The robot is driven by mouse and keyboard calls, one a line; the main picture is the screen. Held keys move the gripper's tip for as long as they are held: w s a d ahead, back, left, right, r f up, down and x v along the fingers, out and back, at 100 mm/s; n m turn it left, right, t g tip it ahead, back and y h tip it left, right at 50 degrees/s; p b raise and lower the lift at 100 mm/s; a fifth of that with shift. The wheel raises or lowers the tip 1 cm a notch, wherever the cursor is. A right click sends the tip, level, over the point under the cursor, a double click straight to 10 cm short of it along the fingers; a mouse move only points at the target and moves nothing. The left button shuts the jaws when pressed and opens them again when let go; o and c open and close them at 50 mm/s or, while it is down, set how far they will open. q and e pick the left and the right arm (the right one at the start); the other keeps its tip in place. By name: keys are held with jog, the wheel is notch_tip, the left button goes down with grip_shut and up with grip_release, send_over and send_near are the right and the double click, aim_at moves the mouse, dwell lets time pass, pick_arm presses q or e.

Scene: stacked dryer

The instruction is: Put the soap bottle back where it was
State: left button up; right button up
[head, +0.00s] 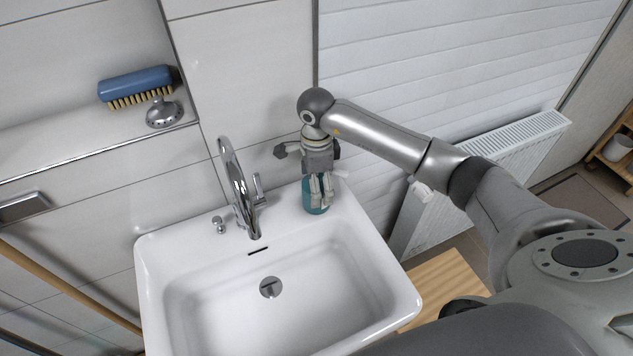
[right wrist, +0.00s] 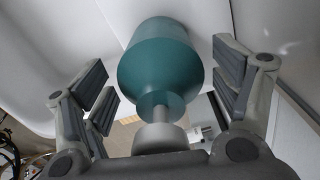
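The teal soap bottle (head: 315,197) stands on the back right corner of the white sink (head: 346,230), right of the faucet. My right gripper (head: 321,188) is above it, pointing down, and partly hides it in the head view. In the right wrist view the bottle (right wrist: 160,65), with its pale pump top, is between the two fingers of my right gripper (right wrist: 165,85). A gap shows on each side of the bottle, so the fingers are open around it without gripping. My left gripper is not in view.
The chrome faucet (head: 236,185) rises just left of my right gripper. The tiled wall is close behind. A blue brush (head: 137,84) and a round metal piece (head: 163,112) are on the wall ledge. The basin is empty. A white radiator (head: 490,160) is at the right.

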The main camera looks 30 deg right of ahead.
jog(key=shift+r, duration=0.25)
notch_tip(320, 180, up, 10)
jog(key=b, duration=0.3)
jog(key=shift+r+b, duration=0.25)
jog(key=shift+b, duration=0.05)
jog(key=shift+r, duration=0.65)
